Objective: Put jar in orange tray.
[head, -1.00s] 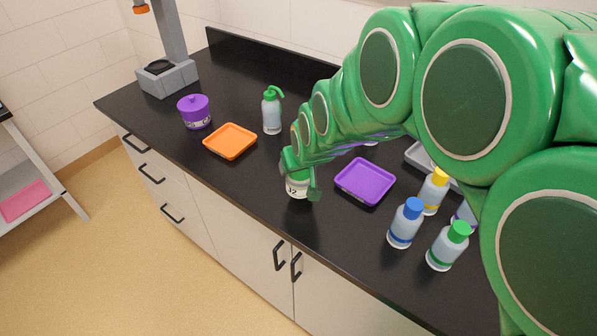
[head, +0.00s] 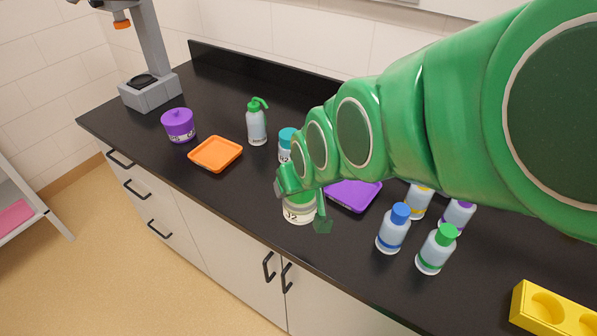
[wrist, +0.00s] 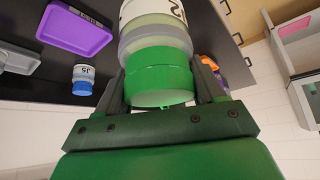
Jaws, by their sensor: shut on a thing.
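My gripper (head: 303,205) is shut on a jar (head: 298,213) with a pale body, a dark-marked label and a green lid. In the wrist view the green lid (wrist: 160,78) sits between the two fingers, with the body pointing away from the gripper. The jar is upright near the counter's front edge; I cannot tell whether its base touches the counter. The orange tray (head: 216,154) lies empty on the counter, left of and apart from the jar. My gripper and arm hide part of the jar's top.
A purple jar (head: 178,126) and a green-topped pump bottle (head: 256,122) stand by the orange tray. A teal-lidded jar (head: 286,146) and purple tray (head: 352,196) are behind my gripper. Several capped bottles (head: 393,230) and a yellow block (head: 550,310) are right. Counter between jar and orange tray is clear.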

